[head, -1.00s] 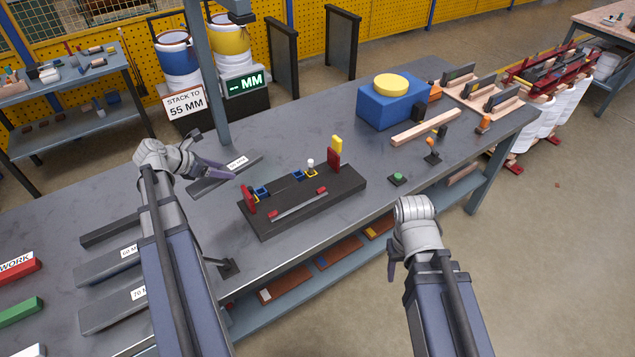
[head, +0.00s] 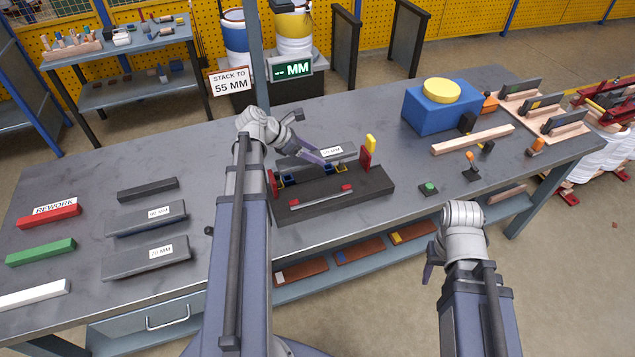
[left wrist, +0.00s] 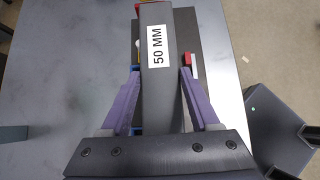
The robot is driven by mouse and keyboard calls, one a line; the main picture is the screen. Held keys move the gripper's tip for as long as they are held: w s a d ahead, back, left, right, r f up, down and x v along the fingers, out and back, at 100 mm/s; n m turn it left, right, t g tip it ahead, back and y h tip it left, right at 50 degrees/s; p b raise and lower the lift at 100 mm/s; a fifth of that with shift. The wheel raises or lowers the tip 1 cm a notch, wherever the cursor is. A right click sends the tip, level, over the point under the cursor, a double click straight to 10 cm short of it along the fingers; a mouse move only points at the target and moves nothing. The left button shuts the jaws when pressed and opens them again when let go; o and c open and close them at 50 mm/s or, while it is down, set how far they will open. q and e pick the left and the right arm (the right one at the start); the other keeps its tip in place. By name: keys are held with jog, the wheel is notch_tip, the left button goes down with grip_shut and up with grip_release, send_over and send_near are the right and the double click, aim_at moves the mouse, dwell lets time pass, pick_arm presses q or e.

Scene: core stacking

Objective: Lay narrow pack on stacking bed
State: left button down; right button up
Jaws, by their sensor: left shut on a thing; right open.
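The narrow pack (head: 342,159) is a dark grey bar with a white 50 MM label. My left gripper (head: 316,156) is shut on it, and the left wrist view (left wrist: 160,85) shows it between the two purple fingers. The stacking bed (head: 345,208) is a dark block with red end posts, a yellow tab, blue blocks and a silver rail. The pack is over the bed's back part; I cannot tell whether it touches. My right gripper (head: 432,265) is open and empty in front of the bench edge.
Packs marked 60 MM (head: 145,220) and 70 MM (head: 150,260) lie left of my left arm, with an unlabelled dark bar (head: 148,189). A blue box (head: 430,112) stands back right. A post (head: 257,55) rises behind. A green button (head: 428,187) sits right of the bed.

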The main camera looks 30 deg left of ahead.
aim_at(283, 164)
pick_arm(q)
jog(key=shift+f+b, duration=4.95)
jog(key=shift+b, duration=0.1)
jog(key=shift+f, duration=0.1)
jog(key=shift+f, duration=0.15)
jog(key=shift+c, duration=0.6)
grip_release()
jog(key=shift+r, duration=0.35)
jog(key=p+v, duration=0.7)
jog(key=v, duration=0.3)
jog(key=shift+r+p, duration=0.1)
jog(key=shift+p, duration=0.2)
jog(key=shift+p+v, duration=0.5)
jog(key=shift+v, duration=0.4)
jog(key=shift+s, duration=0.15)
